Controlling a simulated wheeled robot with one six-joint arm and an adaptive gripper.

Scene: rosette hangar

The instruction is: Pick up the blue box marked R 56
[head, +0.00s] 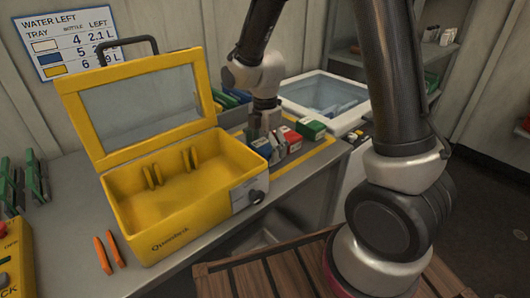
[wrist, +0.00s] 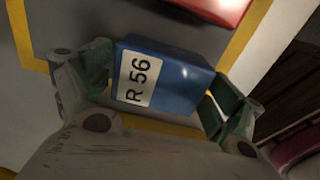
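The blue box marked R 56 (wrist: 180,82) lies between the two fingers of my gripper (wrist: 162,90) in the wrist view, its white label facing up. One green finger pad is right beside its left side and the other is close by its right side. Whether both pads press on it I cannot tell.
A red box (head: 290,139) and a green box (head: 311,128) stand just right of my gripper. The open yellow case (head: 185,238) is close on the left, its lid raised. A white cooler (head: 352,119) is behind right. Orange pieces (head: 103,254) lie at front left.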

